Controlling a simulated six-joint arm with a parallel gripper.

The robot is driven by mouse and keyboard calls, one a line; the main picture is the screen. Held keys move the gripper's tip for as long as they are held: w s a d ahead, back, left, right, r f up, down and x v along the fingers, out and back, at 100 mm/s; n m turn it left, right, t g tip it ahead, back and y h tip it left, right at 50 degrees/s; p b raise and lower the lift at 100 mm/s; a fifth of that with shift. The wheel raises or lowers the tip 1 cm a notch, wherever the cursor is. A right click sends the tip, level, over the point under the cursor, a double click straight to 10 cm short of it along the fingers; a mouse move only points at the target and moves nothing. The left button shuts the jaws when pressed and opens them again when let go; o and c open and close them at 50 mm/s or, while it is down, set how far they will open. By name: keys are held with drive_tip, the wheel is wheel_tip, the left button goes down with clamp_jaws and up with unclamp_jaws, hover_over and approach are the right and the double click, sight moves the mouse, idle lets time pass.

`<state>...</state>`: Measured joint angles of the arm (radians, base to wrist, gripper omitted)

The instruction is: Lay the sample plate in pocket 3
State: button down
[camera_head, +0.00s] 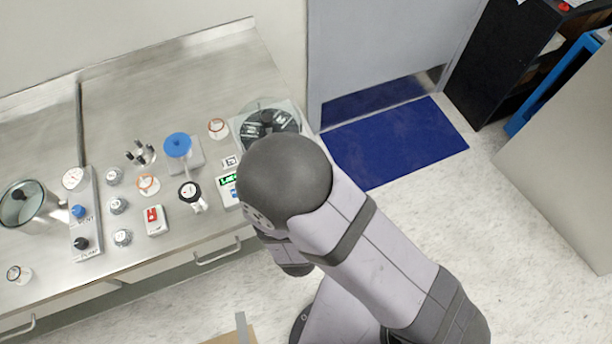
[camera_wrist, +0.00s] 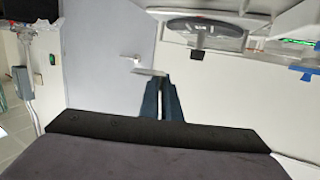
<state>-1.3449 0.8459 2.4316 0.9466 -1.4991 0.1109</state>
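In the wrist view my gripper's two dark blue fingers (camera_wrist: 161,98) stand close together with only a narrow gap. A thin, pale grey flat piece, which looks like the sample plate (camera_wrist: 150,72), shows nearly edge-on at the fingertips, reaching out to the left. In the head view my arm hides the fingers and the plate. A round dark carousel with pale marks (camera_head: 268,122) sits under a clear cover on a pale square base at the bench's right end, just behind my arm. Its pocket numbers are too small to read, so I cannot pick out pocket 3.
The steel bench (camera_head: 190,75) holds a blue-topped knob (camera_head: 177,145), a valve panel (camera_head: 86,215), a red-switch box (camera_head: 154,221), a green display (camera_head: 228,181) and a glass-lidded pot (camera_head: 20,203). The bench's rear is clear. A blue mat (camera_head: 395,142) lies on the floor.

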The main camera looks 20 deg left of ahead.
drive_tip(key=shift+s+a, duration=0.15)
drive_tip(key=shift+f+p, duration=0.4)
drive_tip(key=shift+f, duration=2.4)
drive_tip(key=shift+f, duration=0.1)
drive_tip(key=shift+f+p, duration=0.5)
drive_tip(key=shift+f, duration=1.4)
drive_tip(key=shift+f, duration=0.2)
drive_tip(key=c, duration=2)
unclamp_jaws()
